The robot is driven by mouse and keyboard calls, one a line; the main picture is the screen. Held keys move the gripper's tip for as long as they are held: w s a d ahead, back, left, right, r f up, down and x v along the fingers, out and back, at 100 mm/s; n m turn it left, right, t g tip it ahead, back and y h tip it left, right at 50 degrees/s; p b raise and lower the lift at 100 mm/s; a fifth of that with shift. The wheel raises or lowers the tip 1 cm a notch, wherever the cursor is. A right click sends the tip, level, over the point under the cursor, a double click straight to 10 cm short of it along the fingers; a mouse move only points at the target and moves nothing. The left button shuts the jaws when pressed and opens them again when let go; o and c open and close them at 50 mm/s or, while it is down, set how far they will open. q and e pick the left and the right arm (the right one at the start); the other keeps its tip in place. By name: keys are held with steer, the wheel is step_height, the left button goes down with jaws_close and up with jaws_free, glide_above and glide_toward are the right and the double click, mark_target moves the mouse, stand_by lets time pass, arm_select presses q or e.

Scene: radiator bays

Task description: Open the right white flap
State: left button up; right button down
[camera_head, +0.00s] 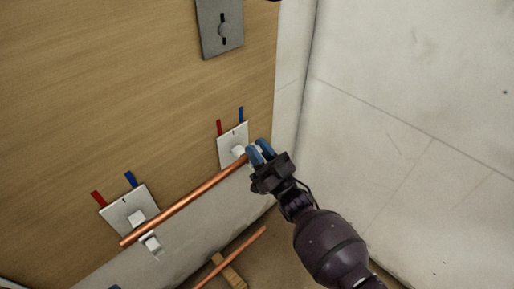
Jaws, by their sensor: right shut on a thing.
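A square white plate (229,137) on the wooden wall carries the right white clip (238,151), at the far end of a copper pipe (190,200). My right gripper (258,152), with blue fingertips, is at this clip, beside the pipe's end. It is shut on what looks like the right white flap, which the fingers mostly hide. How far the flap is open cannot be told. A second plate (116,213) at lower left has a white block (137,218) and a white flap (151,244) below the pipe.
Red and blue tabs stand above both plates. A grey metal plate (220,28) is higher on the wooden wall. Another copper pipe (233,256) lies low beside a wooden block (235,276). A bare pale wall (410,110) rises on the right.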

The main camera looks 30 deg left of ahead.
stand_by(0.3)
steer(key=c, duration=1)
jaws_free()
steer(key=shift+o, duration=0.2)
steer(key=p+v, duration=0.1)
steer(key=v, duration=1)
steer(key=shift+a, duration=0.1)
